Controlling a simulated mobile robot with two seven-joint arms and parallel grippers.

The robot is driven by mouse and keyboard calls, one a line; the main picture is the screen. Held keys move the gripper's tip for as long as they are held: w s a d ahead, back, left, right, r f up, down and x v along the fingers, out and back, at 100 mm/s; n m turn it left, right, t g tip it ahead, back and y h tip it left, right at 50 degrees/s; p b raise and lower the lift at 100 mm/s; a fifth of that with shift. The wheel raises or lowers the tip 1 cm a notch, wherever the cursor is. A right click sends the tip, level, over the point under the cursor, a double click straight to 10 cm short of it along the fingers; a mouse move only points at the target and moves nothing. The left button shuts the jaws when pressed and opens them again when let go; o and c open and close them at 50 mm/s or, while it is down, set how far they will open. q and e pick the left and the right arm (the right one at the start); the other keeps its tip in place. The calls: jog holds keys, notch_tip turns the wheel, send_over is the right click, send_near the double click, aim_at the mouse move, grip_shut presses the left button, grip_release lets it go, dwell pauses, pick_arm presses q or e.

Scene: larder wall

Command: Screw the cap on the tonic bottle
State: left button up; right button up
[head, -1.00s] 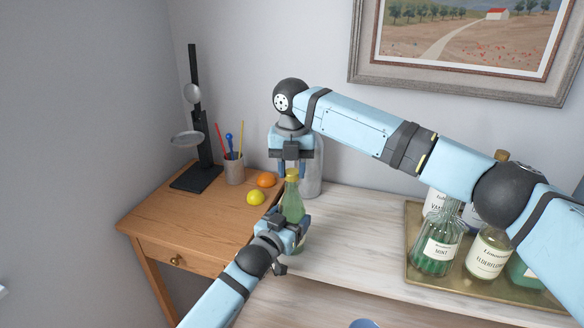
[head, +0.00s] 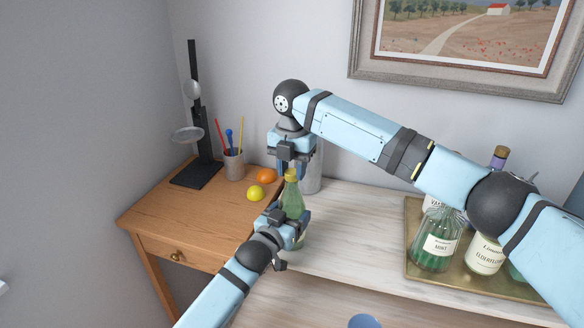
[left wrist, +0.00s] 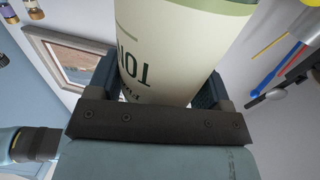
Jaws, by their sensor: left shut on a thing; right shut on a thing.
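The green tonic bottle (head: 291,201) stands upright at the left end of the pale marble-look counter. My left gripper (head: 296,229) is shut around its lower body. In the left wrist view the bottle's cream label (left wrist: 180,45) fills the space between the fingers, its lettering upside down. My right gripper (head: 291,168) points straight down from above, shut on the yellowish cap (head: 291,174) at the top of the bottle neck. The cap appears to sit on the neck, but the fingers partly hide it, and I cannot tell how tightly it is seated.
A brass tray (head: 411,240) with several syrup bottles stands to the right under my right arm. A lemon (head: 255,193), an orange (head: 266,176), a pencil cup (head: 234,166) and a black stand (head: 197,175) occupy the wooden desk.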

jog(key=m, duration=0.4)
jog(key=shift+m, duration=0.4)
jog(key=m, duration=0.4)
jog(key=shift+s+m, duration=0.1)
jog(key=shift+m, duration=0.2)
jog(key=m, duration=0.7)
jog(key=shift+f, duration=0.1)
jog(key=m, duration=0.7)
jog(key=shift+s, duration=0.1)
jog(key=m, duration=0.4)
jog(key=shift+m, duration=0.4)
jog(key=m, duration=0.3)
jog(key=shift+m, duration=0.3)
jog(key=o, duration=1)
jog(key=shift+c, duration=0.2)
